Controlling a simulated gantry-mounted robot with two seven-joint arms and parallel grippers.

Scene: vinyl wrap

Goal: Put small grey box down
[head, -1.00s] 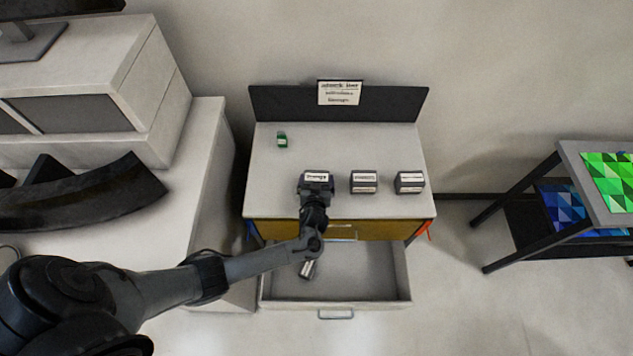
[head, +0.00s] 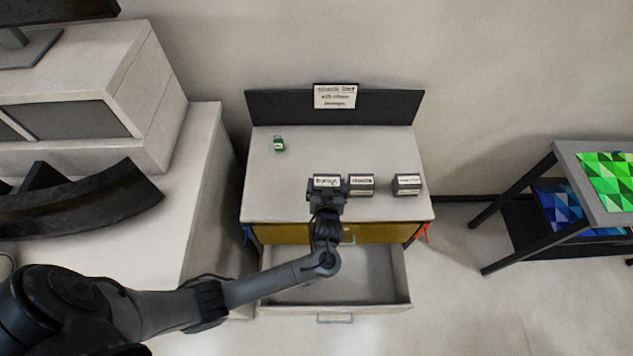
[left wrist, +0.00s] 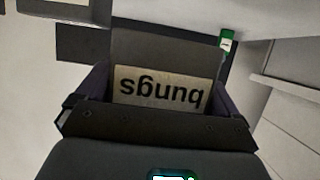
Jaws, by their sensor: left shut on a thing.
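My left gripper (head: 328,187) is shut on a small grey box (head: 327,181) with a white label, over the front part of the grey tabletop (head: 290,205). In the left wrist view the box (left wrist: 175,50) sits between the fingers, its label reading "bungs" upside down. Two similar labelled boxes stand to its right: a middle one (head: 361,186), very close to the held box, and a right one (head: 407,185). I cannot tell whether the held box touches the tabletop or the middle box. My right gripper is not in view.
A small green item (head: 279,144) stands at the back left of the tabletop; it also shows in the left wrist view (left wrist: 227,42). A sign (head: 335,96) is on the back panel. An open drawer (head: 375,285) juts out below my arm.

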